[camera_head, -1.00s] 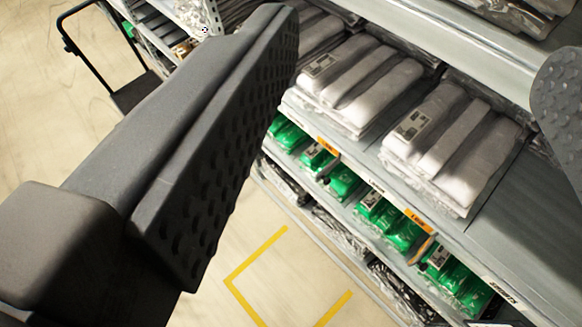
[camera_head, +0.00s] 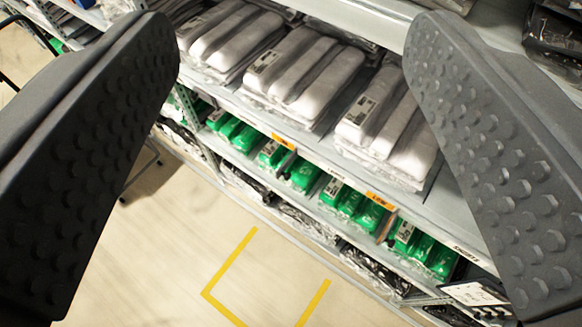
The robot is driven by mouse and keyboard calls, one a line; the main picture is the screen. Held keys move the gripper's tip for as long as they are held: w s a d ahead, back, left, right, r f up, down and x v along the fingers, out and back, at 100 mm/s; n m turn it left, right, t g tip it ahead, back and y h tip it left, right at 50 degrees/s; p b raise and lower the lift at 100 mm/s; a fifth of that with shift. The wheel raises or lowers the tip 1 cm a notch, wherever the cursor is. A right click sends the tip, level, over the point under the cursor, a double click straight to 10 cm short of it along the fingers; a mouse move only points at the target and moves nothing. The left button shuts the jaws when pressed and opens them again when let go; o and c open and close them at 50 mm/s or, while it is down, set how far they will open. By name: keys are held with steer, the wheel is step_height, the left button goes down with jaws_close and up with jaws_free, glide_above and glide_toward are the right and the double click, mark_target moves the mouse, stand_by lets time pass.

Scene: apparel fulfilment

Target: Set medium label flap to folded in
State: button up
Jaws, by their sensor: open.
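My gripper (camera_head: 292,40) is open and empty, with one dark studded finger at the left and one at the right of the view. The shelf rack stands beyond and between the fingers. Its shelf edge carries orange labels (camera_head: 380,201) and white labels (camera_head: 335,168). I cannot read a size on them, so I cannot tell which is the medium label flap, nor whether any flap is folded. A white card (camera_head: 475,293) with small print sits low by the right finger. No label is touched by the fingers.
Bagged white garments (camera_head: 300,75) lie in stacks on the upper shelf. Green bagged packs (camera_head: 305,175) fill the shelf below, with dark bagged items under them. A yellow line (camera_head: 230,262) marks the open floor at the lower left.

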steer(key=shift+w+f, duration=0.1)
steer(key=shift+f, duration=0.05)
steer(key=c, duration=0.5)
steer(key=shift+m+g, duration=0.3)
steer(key=shift+g, duration=0.1)
steer(key=w+f, duration=0.2)
steer(key=f, duration=0.1)
steer(key=shift+w+d+f, duration=0.2)
steer(key=shift+d+f, duration=0.05)
steer(key=shift+d, duration=0.15)
jaws_close()
steer(key=w+d+f+m+g+b, duration=0.1)
steer(key=w+f+m+g, duration=0.1)
steer(key=f, duration=1.2)
steer(key=w+d+f+m+g+y+b, duration=0.1)
steer(key=w+f, duration=0.4)
steer(key=f, duration=0.9)
steer(key=w+d+f+m+g+b, duration=0.1)
steer(key=w+d+f+m+g, duration=0.1)
steer(key=f, duration=1.2)
steer(key=w+m+g, duration=0.1)
steer(key=w+g, duration=0.1)
steer(key=shift+w+d+f+g, duration=0.15)
steer(key=shift+w+f+g, duration=0.15)
steer(key=shift+f, duration=0.1)
